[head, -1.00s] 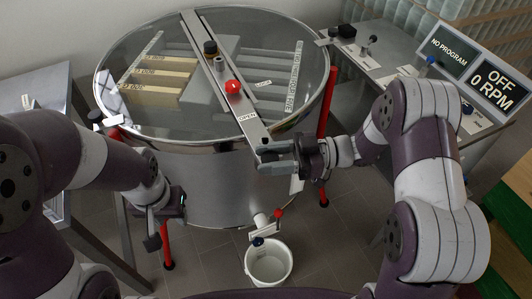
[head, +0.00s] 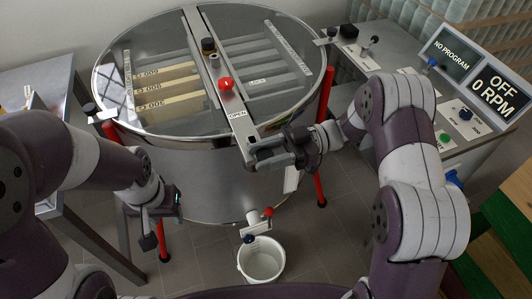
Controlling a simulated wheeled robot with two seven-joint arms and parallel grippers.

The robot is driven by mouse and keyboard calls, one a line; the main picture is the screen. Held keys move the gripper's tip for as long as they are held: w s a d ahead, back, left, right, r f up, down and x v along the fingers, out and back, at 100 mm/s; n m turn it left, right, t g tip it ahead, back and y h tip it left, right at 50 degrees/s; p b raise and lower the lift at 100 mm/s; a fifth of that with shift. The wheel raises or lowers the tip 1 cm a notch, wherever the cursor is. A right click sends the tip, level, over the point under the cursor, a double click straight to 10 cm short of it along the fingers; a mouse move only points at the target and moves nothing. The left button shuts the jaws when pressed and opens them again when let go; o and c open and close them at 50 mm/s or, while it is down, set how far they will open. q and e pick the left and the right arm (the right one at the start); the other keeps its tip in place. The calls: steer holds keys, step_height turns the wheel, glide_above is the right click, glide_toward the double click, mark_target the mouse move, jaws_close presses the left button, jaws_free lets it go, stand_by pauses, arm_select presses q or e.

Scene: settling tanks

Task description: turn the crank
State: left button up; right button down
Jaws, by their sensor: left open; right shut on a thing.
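A round steel tank (head: 205,190) with a clear lid stands in the middle of the head view. A steel bar (head: 208,62) crosses its top, with a red knob (head: 226,84) and an "OPEN" label. My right gripper (head: 262,153) is at the bar's front end, at the tank's near rim. It is shut on what seems to be the crank's handle; the jaws hide most of it. Inside the tank, framed pieces (head: 165,88) with numbered labels show through the lid. My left gripper (head: 150,228) is open and empty, low in front of the tank's left side.
A white bucket (head: 260,262) stands on the floor under the tank's spout (head: 257,228). A console (head: 480,78) at right reads "NO PROGRAM" and "OFF 0 RPM". Steel tables flank the tank. Red legs (head: 320,180) hold it up.

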steer(key=shift+r, duration=0.1)
steer(key=c, duration=0.7)
jaws_free()
steer(key=shift+c, duration=0.2)
steer(key=shift+o, duration=0.4)
steer(key=shift+a, duration=0.1)
steer(key=b+v, duration=0.2)
steer(key=v, duration=1)
steer(key=shift+d, duration=0.3)
